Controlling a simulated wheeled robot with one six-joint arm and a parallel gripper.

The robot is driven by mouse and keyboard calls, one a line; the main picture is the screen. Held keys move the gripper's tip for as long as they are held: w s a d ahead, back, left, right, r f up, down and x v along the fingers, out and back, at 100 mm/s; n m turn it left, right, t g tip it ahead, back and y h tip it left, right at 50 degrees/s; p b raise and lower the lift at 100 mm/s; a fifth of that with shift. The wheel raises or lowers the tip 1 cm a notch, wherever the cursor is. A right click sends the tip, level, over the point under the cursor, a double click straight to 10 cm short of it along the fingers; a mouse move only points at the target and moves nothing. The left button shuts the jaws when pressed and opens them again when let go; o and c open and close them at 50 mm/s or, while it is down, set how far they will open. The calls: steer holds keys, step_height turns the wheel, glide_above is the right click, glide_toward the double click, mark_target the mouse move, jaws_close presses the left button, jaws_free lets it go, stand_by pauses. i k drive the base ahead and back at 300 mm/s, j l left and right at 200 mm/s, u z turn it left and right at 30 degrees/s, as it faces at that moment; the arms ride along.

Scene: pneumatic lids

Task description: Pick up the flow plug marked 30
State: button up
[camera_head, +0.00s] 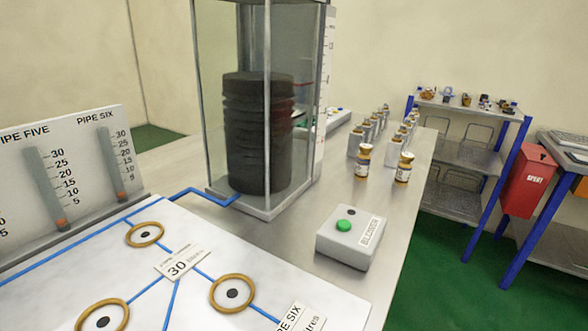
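A white card marked 30 (182,263) lies on the white board (60,291) between the tan rings. Two rows of small capped cylinders stand on the grey table, right of the glass column. The nearest two are a left cylinder (363,161) and a right cylinder (403,168), with brownish-yellow bands on white. Any numbers on them are too small to read, so I cannot tell which plug is marked 30. My gripper is not in view.
A glass column (214,110) with a dark ribbed stack stands behind the board. A white box with a green button (344,225) sits near the table's right edge. A shelf rack (467,154) and red bin (527,182) stand beyond green floor (435,265).

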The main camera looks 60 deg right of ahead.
mark_target(363, 160)
steer(key=z, duration=1.9)
